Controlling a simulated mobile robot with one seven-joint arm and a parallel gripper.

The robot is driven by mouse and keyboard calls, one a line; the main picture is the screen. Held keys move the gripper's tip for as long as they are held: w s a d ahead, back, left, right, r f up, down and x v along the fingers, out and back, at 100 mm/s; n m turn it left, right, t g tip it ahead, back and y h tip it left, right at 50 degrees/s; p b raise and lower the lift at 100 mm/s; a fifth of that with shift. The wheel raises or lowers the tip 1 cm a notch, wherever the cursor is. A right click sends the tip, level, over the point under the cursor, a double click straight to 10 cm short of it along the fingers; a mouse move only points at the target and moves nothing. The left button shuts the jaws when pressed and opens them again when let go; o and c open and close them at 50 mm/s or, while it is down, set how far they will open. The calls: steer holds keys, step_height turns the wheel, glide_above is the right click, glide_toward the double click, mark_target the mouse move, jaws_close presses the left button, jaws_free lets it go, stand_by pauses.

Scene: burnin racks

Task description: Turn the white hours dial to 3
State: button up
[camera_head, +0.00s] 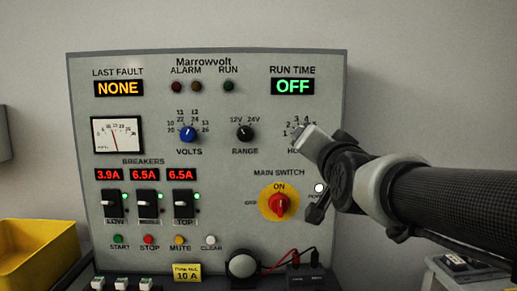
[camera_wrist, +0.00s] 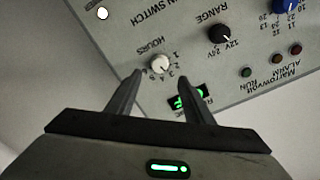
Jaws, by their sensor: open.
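The white hours dial (camera_wrist: 160,64) shows in the wrist view, with its numbers around one side. Its pointer mark is too small to read. My gripper (camera_wrist: 162,79) is open, with one finger on each side of the dial's position in the picture. Whether the fingers touch the dial I cannot tell. In the head view my gripper (camera_head: 303,136) is in front of the HOURS label and hides most of the dial. The green RUN TIME display (camera_head: 293,87) above it reads OFF.
The black RANGE knob (camera_head: 245,133) and blue VOLTS knob (camera_head: 188,133) are left of the dial. The red main switch (camera_head: 280,205) on its yellow plate is below, close to my wrist. Breakers (camera_head: 147,204) are lower left. A yellow bin (camera_head: 40,250) stands at left.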

steer(key=s, duration=0.8)
steer(key=shift+s, duration=0.2)
steer(key=s+f+n+g, duration=0.4)
steer(key=s+f+g, duration=0.3)
steer(key=f, duration=0.6)
steer(key=s+f+n+g, duration=0.3)
steer(key=s+f+g, duration=0.2)
steer(key=s+f, duration=0.55)
step_height(320, 180, up, 21)
steer(key=w+p, duration=0.1)
steer(key=p, duration=2.1)
steer(key=shift+f+p, duration=0.2)
steer(key=shift+p, duration=0.2)
